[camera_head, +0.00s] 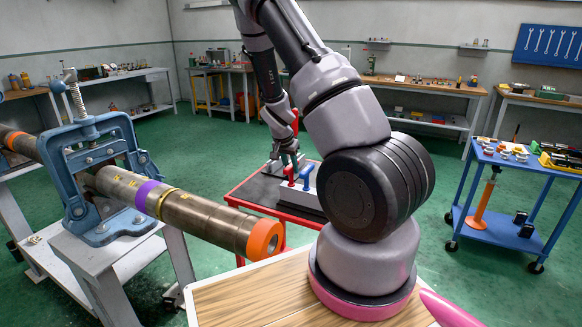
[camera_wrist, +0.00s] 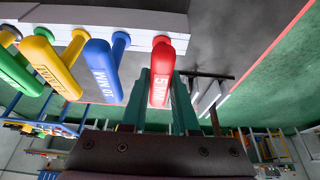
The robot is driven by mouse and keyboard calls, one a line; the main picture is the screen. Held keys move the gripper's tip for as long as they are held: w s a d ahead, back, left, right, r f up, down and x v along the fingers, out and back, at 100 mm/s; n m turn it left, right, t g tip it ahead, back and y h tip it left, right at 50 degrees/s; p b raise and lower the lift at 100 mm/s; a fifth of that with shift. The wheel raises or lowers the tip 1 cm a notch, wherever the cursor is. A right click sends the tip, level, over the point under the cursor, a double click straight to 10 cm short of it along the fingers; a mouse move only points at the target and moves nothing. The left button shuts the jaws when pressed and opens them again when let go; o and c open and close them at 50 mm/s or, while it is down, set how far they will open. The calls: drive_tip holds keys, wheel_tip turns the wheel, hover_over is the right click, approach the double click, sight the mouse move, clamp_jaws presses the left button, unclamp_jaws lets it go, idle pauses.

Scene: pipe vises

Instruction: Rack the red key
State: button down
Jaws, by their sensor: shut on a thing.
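The red key (camera_wrist: 160,78) has a T-shaped handle marked "5 MM" in the wrist view. My gripper (camera_wrist: 166,98) is shut on this handle, its teal fingers on either side. In the head view, the red key (camera_head: 289,173) shows small beside the blue key (camera_head: 306,175), below my gripper (camera_head: 286,150). The pale grey rack (camera_wrist: 100,17) holds the blue key (camera_wrist: 103,72), a yellow key (camera_wrist: 52,68) and a green key (camera_wrist: 16,75). The red key is right of the blue one, near the rack's right end. I cannot tell whether its shaft is in a hole.
The rack stands on a dark-topped, red-edged table (camera_head: 252,190). A pipe (camera_head: 205,213) in a blue vise (camera_head: 85,170) juts toward it from the left. A blue cart (camera_head: 500,205) stands at the right. Green floor (camera_head: 450,180) lies between.

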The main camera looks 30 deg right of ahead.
drive_tip(key=shift+f, duration=0.1)
idle(0.3)
drive_tip(key=c, duration=0.6)
unclamp_jaws()
drive_tip(key=v, duration=1.1)
